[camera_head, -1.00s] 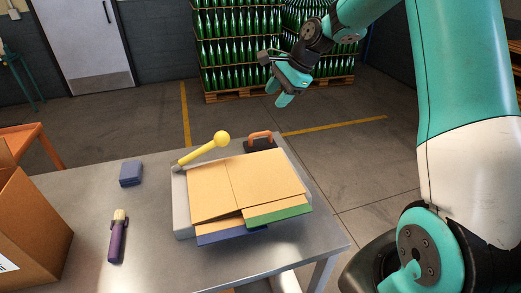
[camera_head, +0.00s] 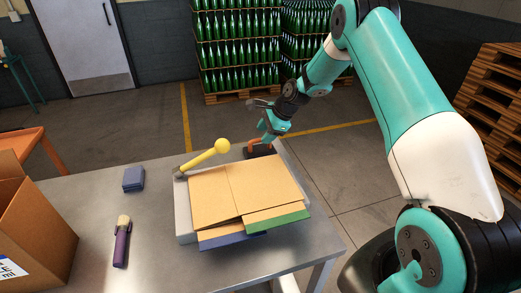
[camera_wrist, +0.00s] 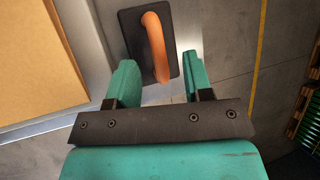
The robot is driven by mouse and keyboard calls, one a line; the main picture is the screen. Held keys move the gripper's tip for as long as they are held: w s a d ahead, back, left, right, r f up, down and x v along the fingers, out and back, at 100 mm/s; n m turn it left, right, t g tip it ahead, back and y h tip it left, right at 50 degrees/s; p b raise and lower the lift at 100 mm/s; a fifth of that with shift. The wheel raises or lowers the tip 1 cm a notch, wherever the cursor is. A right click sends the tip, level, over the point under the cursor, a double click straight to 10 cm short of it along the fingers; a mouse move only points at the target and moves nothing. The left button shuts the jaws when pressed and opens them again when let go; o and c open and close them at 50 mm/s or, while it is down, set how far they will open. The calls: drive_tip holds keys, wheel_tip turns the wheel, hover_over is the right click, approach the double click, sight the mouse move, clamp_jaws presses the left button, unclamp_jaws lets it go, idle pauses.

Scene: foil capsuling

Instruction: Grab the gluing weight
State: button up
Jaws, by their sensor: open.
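The gluing weight is a dark block (camera_wrist: 133,26) with an orange arched handle (camera_wrist: 155,47). It stands at the far right corner of the metal table, behind the cardboard sheets. In the head view its orange handle (camera_head: 257,143) shows just below my gripper (camera_head: 268,133), which partly covers it. In the wrist view my gripper (camera_wrist: 158,82) is open and empty. The handle lies ahead of and between its two teal fingers, and no finger appears closed on it.
Flat cardboard sheets (camera_head: 250,188) lie on a grey tray (camera_head: 182,215), with a yellow round-ended tool (camera_head: 205,158) behind them. A brush with a purple handle (camera_head: 121,245), a blue block (camera_head: 134,179) and a cardboard box (camera_head: 40,240) are at the left. Bare table lies between.

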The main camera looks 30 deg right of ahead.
sight(260, 147)
drive_tip(key=shift+p+x, duration=0.75)
drive_tip(key=shift+x, duration=1.45)
drive_tip(key=shift+s+d+f, duration=0.1)
drive_tip(key=shift+c, duration=0.5)
clamp_jaws()
